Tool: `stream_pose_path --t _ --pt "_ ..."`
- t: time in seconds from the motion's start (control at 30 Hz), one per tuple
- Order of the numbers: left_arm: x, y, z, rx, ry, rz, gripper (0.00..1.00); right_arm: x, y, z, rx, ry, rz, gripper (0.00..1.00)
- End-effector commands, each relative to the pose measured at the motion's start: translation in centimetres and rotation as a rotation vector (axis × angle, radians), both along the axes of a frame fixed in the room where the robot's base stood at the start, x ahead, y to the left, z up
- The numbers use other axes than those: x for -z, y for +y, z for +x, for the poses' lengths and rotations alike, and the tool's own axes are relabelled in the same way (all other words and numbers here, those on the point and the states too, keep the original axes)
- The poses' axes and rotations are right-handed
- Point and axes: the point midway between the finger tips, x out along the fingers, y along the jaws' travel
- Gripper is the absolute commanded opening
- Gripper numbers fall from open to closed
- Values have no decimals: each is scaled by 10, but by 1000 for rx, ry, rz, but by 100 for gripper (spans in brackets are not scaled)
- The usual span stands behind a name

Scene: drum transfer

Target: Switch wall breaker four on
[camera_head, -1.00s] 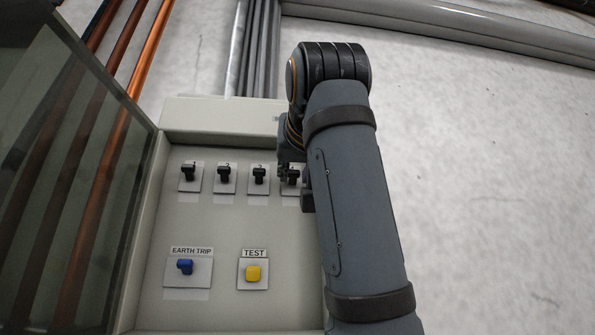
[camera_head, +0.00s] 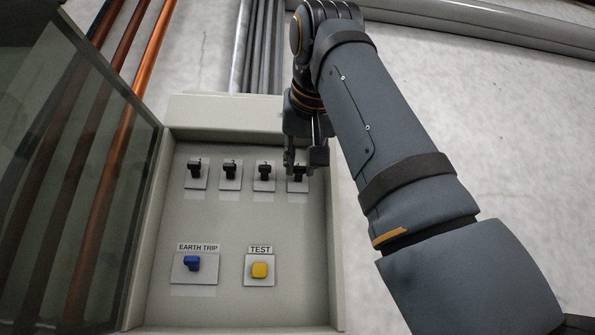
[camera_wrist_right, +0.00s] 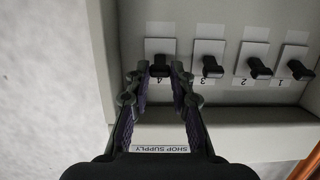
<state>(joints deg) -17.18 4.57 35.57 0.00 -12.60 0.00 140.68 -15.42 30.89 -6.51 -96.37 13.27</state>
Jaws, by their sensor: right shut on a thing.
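Wall breaker four (camera_head: 298,184) is a black lever on a pale plate, at the right end of the top row in the grey panel. In the right wrist view, the lever (camera_wrist_right: 160,60) is beside its number 4, between my right fingertips. My right gripper (camera_head: 304,163) reaches it from above in the head view and is shut on the lever. The fingers (camera_wrist_right: 160,71) stand on either side of it in the wrist view and partly hide its sides. Which position the lever is in is hard to tell. My left gripper is not in view.
Breaker three (camera_head: 264,173) sits close beside breaker four, with two more breakers to its left. Below are a blue earth trip switch (camera_head: 191,263) and a yellow test button (camera_head: 260,270). The open glass door (camera_head: 75,180) stands at the left.

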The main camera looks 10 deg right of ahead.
Motion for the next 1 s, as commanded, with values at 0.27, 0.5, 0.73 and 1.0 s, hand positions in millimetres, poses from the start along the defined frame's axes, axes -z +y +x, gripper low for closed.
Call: stream_pose_path --t 0.27,0.5,0.73,1.0 --pt "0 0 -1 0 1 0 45 1 0 1 1 3 1 24" --pt "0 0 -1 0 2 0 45 1 0 1 1 3 0 45" --pt "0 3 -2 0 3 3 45 0 0 -2 1 2 0 45" --pt "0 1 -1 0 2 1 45 -11 0 -46 0 0 0 45"
